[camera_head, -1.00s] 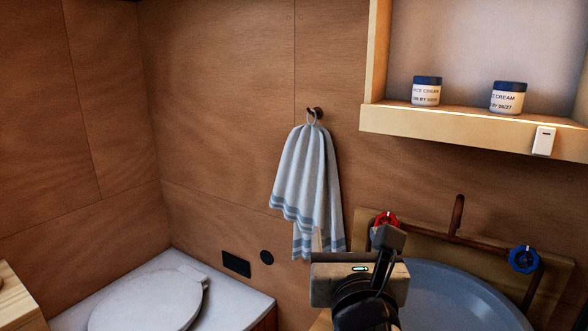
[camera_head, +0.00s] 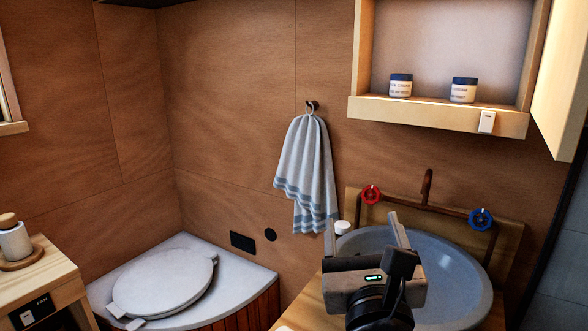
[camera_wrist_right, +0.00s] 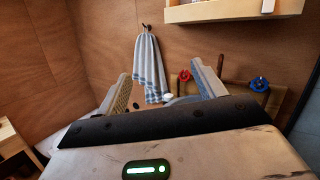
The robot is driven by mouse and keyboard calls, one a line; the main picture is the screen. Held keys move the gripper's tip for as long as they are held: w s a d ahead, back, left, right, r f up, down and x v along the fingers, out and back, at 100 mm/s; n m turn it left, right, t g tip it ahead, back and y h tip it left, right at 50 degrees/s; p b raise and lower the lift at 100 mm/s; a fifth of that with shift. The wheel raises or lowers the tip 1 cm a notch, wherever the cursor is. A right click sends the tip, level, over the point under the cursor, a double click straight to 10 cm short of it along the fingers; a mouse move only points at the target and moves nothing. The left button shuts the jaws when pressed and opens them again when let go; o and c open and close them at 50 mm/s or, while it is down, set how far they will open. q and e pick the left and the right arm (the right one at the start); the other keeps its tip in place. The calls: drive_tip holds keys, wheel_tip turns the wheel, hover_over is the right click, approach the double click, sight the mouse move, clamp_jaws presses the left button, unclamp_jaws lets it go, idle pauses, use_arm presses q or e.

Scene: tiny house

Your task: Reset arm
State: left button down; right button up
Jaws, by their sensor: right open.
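My right gripper (camera_head: 363,240) is in the lower middle of the head view, in front of the basin. Its two fingers stand apart and nothing is between them. In the right wrist view the open fingers (camera_wrist_right: 160,90) point toward the wall, with the towel seen beyond and between them. My left gripper is in neither view.
A striped towel (camera_head: 305,168) hangs on a wall hook. A blue-grey basin (camera_head: 455,275) has a red knob (camera_head: 370,195) and a blue knob (camera_head: 480,219) behind it. A shelf (camera_head: 420,114) holds two jars. A toilet (camera_head: 165,283) stands at left, beside a wooden counter (camera_head: 62,275).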

drive_tip(key=s+a+r+n+t+y, duration=0.1)
drive_tip(key=s+r+n+t+y, duration=0.35)
drive_tip(key=n+y, duration=0.65)
drive_tip(key=s+a+f+n+g+y, duration=0.25)
drive_tip(key=f+n+g, duration=0.4)
drive_tip(key=n, duration=0.45)
drive_tip(key=s+a+f+n+g+y, duration=0.1)
drive_tip(key=s+a+f+n+g, duration=0.2)
drive_tip(key=f+n+g, duration=0.5)
drive_tip(key=s+d+f+n+g+h, duration=0.1)
drive_tip(key=d+f+n+h, duration=0.15)
drive_tip(key=f, duration=0.25)
drive_tip(key=s+d+f+n+h, duration=0.1)
drive_tip(key=s+f+n+h, duration=0.15)
drive_tip(key=f, duration=0.25)
drive_tip(key=s+d+f+n+g+h, duration=0.2)
drive_tip(key=s+d+f+g+h, duration=0.55)
drive_tip(key=d+f, duration=0.55)
drive_tip(key=w+a+f+t+y, duration=0.2)
drive_tip(key=w+a+f+t, duration=0.2)
drive_tip(key=t, duration=0.4)
drive_tip(key=shift+w+a+f, duration=0.15)
drive_tip(key=shift+f, duration=0.75)
